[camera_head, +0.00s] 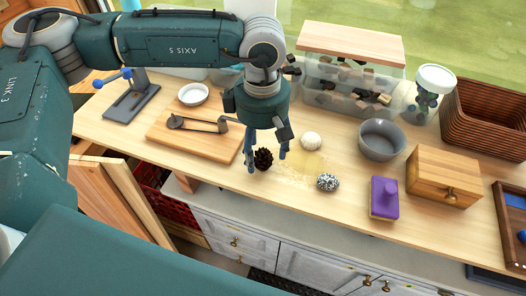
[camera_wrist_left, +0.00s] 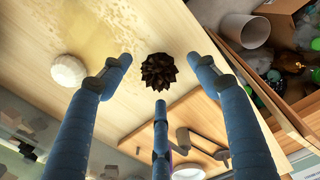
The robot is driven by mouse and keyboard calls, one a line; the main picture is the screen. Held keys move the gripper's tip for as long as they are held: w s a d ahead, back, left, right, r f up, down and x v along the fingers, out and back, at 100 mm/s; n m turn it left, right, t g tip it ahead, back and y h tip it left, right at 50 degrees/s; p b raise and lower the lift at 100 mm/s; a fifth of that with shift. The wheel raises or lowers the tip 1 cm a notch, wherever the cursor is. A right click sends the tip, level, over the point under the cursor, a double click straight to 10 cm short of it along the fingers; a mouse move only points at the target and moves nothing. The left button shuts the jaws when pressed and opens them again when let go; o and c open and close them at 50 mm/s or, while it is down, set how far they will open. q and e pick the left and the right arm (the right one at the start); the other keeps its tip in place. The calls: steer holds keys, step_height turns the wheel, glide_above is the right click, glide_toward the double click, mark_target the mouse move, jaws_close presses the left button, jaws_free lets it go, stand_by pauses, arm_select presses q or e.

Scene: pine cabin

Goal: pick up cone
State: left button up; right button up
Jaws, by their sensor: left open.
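The cone (camera_head: 264,159) is a dark brown pine cone standing on the wooden counter, near its front edge. It also shows in the left wrist view (camera_wrist_left: 160,72), between the blue fingers. My left gripper (camera_head: 267,165) is open, pointing down over the cone, with fingers spread on either side of it. In the left wrist view the fingers (camera_wrist_left: 159,80) appear apart from the cone. How high the fingertips are above the counter is hard to tell. My right gripper is in neither view.
A grey bowl (camera_head: 381,140), purple block (camera_head: 384,198) and wooden drawer box (camera_head: 443,176) stand farther right. A glass tank (camera_head: 348,85) is behind.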

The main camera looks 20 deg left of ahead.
arm_select(q)
steer(key=shift+f, duration=1.25)
steer(key=c, duration=1)
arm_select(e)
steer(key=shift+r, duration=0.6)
arm_select(q)
steer(key=shift+c, duration=0.2)
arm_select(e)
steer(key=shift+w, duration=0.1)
arm_select(q)
steer(key=shift+r, duration=0.2)
